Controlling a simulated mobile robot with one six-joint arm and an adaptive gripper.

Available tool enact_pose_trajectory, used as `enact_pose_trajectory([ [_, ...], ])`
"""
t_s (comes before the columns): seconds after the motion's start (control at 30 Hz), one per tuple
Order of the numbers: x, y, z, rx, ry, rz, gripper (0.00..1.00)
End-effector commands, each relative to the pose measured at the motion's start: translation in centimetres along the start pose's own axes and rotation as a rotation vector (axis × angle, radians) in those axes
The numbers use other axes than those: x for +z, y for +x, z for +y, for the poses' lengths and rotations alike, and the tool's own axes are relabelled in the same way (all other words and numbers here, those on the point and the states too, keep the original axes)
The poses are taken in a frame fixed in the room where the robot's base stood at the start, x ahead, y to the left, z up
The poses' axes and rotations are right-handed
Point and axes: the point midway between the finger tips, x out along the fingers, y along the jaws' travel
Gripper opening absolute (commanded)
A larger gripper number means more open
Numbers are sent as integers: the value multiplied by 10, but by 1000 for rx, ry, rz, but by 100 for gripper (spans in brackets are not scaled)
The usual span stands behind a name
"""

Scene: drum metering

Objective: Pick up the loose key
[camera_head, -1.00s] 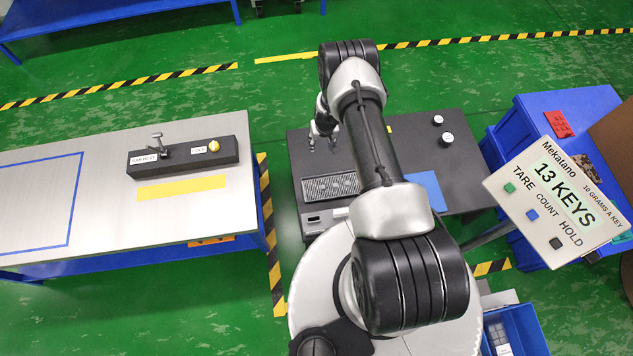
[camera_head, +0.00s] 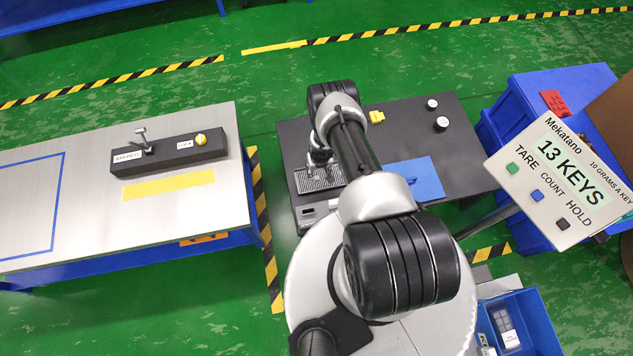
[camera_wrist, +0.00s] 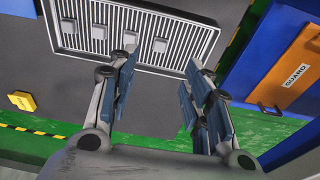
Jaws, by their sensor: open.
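Several small pale square pieces that look like keys lie on a slotted metal grille (camera_wrist: 97,43) in the wrist view. One key (camera_wrist: 68,25) is at the left, another (camera_wrist: 130,37) is near my left finger, and a third (camera_wrist: 160,45) is ahead of the gap between my fingers. I cannot tell which is the loose key. My gripper (camera_wrist: 158,72) is open, with nothing seen between its fingers, at the grille's near edge in the picture. In the head view my gripper (camera_head: 320,160) is over the grille (camera_head: 312,185), partly hidden by my arm.
The dark table (camera_head: 290,150) also holds a yellow block (camera_head: 376,117), a blue mat (camera_head: 425,170) and two round white-topped knobs (camera_head: 441,124). A display (camera_head: 558,178) reads 13 KEYS. A steel bench (camera_head: 60,140) stands left, with an orange GUARD panel (camera_wrist: 298,72) below.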

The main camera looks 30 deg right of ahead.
Motion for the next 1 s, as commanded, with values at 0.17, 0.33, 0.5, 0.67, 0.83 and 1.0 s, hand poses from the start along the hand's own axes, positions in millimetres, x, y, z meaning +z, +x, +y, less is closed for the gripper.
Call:
enact_pose_trajectory([
  [0.17, 1, 25, 0, 0, 0, 0, 45],
  [0.33, 0, 46, 0, 0, -1, 1, 45],
  [0.5, 0, 66, 0, -1, 0, 0, 45],
  [0.67, -2, 73, 0, 0, 0, 2, 45],
  [0.83, -4, 97, -1, 0, -1, 1, 45],
  [1.0, -6, 119, -2, 0, 0, 1, 45],
])
